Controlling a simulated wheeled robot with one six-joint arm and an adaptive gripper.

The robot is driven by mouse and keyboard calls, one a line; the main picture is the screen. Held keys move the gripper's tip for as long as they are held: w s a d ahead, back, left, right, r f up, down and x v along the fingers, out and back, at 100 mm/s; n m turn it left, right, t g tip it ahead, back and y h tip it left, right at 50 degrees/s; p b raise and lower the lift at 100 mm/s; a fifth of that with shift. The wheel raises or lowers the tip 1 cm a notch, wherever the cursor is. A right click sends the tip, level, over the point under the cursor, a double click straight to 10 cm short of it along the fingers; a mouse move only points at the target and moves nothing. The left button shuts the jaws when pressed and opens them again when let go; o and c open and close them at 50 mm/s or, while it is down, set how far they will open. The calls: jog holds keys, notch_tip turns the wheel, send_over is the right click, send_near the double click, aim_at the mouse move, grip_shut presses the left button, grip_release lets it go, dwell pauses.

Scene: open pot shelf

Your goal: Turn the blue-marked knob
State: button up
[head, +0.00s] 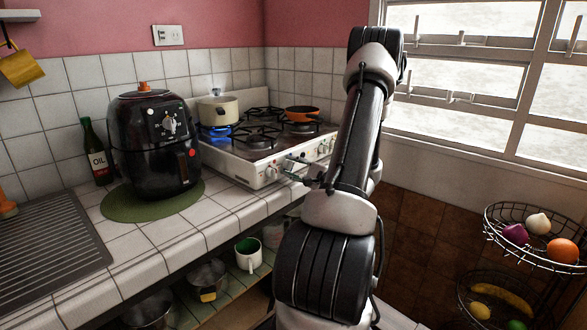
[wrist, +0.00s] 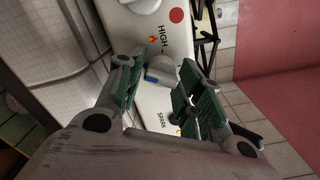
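The blue-marked knob (wrist: 163,73) is pale grey and sits on the white stove front in the wrist view. Its blue stripe (wrist: 152,79) is at its left side, by the left finger. My gripper (wrist: 158,70) has green-padded fingers, one on each side of the knob, with narrow gaps; firm contact cannot be made out. In the head view my gripper (head: 292,168) is at the stove's front panel, and it and my arm hide part of the knob row. The white stove (head: 252,172) stands at the counter's end.
A second knob (wrist: 142,4) with a red dot (wrist: 176,15) beside it is at the top of the wrist view. A black air fryer (head: 154,140) and oil bottle (head: 97,152) stand left of the stove. A pot (head: 218,110) and orange pan (head: 301,113) are on it. A fruit basket (head: 533,240) is at right.

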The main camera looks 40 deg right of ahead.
jog(key=shift+o, duration=0.8)
jog(key=s+d, duration=0.1)
jog(key=s, duration=1.1)
